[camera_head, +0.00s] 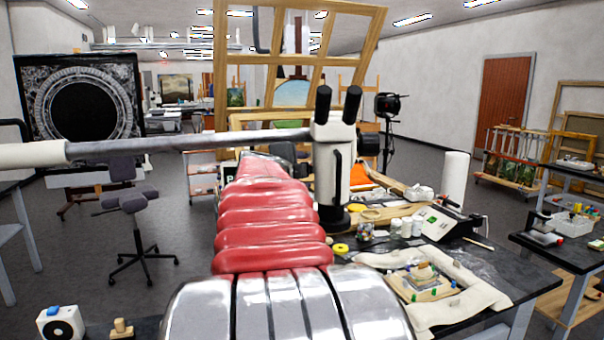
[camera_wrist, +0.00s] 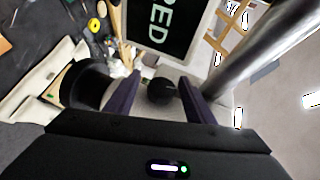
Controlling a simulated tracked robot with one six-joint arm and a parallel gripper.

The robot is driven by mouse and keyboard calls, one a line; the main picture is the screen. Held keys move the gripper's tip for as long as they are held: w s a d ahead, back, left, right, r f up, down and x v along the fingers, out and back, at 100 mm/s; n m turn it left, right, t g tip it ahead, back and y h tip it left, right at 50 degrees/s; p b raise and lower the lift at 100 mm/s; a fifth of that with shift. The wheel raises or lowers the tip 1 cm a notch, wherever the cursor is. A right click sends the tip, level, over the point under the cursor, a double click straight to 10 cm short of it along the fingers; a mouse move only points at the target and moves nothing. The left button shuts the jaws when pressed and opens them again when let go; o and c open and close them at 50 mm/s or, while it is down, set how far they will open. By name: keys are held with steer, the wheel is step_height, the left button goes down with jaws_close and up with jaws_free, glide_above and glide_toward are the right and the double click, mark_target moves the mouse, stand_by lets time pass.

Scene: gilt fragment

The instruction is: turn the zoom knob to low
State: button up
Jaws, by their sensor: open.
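The white stereo microscope (camera_head: 332,165) with two black eyepieces hangs at the end of a grey boom above the bench in the head view. A dark round knob (camera_wrist: 161,92), which I take for the zoom knob, sits on its pale body in the wrist view. My gripper (camera_wrist: 159,82) is open, with one dark finger on each side of the knob. I cannot tell whether either finger touches it. In the head view my gripper (camera_head: 288,153) is at the microscope's left side, partly hidden behind my red arm. No knob marking is readable.
The boom (camera_head: 190,142) crosses left of the microscope, above my arm. Below lie a padded holder with a small framed piece (camera_head: 424,280), jars (camera_head: 405,228) and a yellow roll (camera_head: 341,248). A dark screen (camera_wrist: 158,25) with large letters shows beyond the fingers.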

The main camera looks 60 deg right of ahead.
steer(key=v, duration=1.3)
steer(key=shift+a, duration=0.4)
